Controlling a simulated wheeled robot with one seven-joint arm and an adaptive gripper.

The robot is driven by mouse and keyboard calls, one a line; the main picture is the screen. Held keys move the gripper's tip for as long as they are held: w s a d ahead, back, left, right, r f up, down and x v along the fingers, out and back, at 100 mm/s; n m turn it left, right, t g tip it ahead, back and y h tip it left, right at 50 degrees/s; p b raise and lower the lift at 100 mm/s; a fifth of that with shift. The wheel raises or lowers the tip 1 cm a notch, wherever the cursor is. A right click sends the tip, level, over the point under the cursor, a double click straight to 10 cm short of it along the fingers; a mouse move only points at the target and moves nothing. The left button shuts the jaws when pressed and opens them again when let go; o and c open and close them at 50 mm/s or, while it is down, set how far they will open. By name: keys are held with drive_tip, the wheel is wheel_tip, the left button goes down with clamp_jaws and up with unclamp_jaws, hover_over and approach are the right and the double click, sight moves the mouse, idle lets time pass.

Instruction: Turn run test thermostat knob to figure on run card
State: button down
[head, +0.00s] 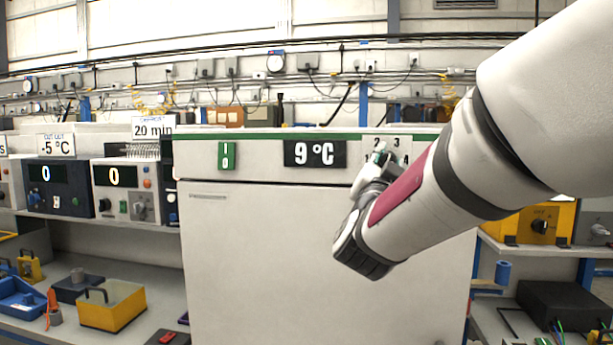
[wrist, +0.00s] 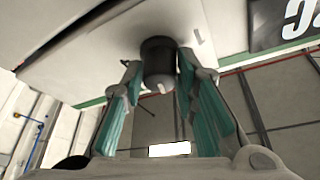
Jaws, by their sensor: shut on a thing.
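The thermostat knob (wrist: 158,58) is a dark cylinder on the pale front of the white cabinet (head: 270,260). In the wrist view it sits between the two teal finger pads of my gripper (wrist: 158,78), which is shut on it. A pale mark shows at its near end. In the head view my gripper (head: 378,158) covers the knob. Around it a pale dial plate (head: 400,144) shows 2, 3 and 4; other figures are partly hidden. I cannot tell which card is the run card or the knob's exact setting.
A green I/0 switch (head: 229,155) is left of the display. A "20 min" card (head: 153,128) and a "-5 °C" card (head: 57,145) stand above instruments at left. A yellow box (head: 112,308) is on the lower left bench. My arm covers the cabinet's upper right.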

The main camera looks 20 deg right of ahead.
drive_tip(key=shift+m+g+h+b, duration=0.3)
drive_tip(key=shift+m+g+b, duration=0.7)
drive_tip(key=shift+m, duration=1.4)
drive_tip(key=c, duration=1.3)
unclamp_jaws()
drive_tip(key=v, duration=1.2)
